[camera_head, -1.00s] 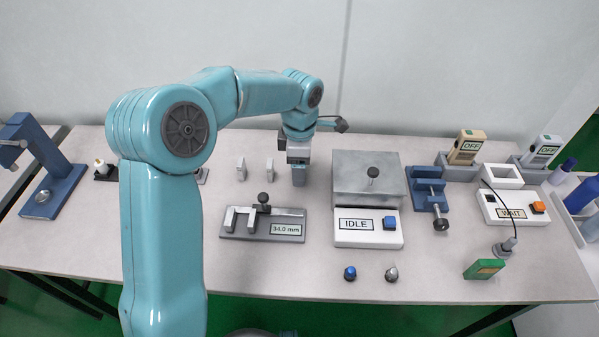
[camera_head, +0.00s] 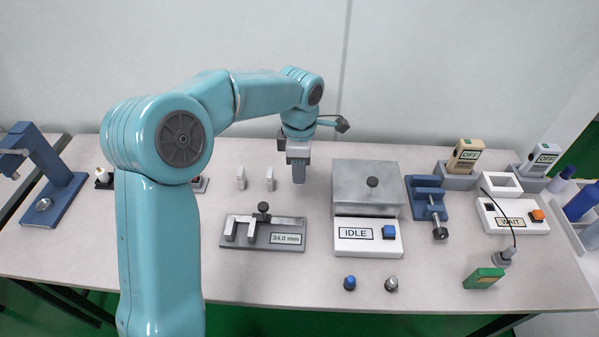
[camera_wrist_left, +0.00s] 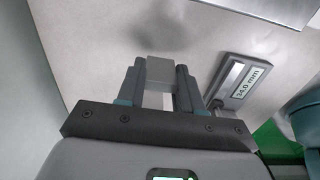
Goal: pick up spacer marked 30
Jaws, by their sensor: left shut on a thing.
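My left gripper (camera_head: 298,174) is shut on a small grey block, the spacer (camera_wrist_left: 160,72), which shows between its fingers in the left wrist view. Any number on the spacer cannot be read. The gripper points down above the table, left of the grey metal box. Two other light grey spacers (camera_head: 240,177) (camera_head: 269,178) stand upright on the table to its left, with no readable marks. My right gripper is not in view.
A measuring gauge (camera_head: 285,239) reading 34.0 mm lies in front of the gripper. The grey-lidded box (camera_head: 350,180) with an IDLE panel stands to the right, then a blue clamp (camera_head: 425,190). Blue and grey knobs (camera_head: 350,283) (camera_head: 391,284) stand near the front edge.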

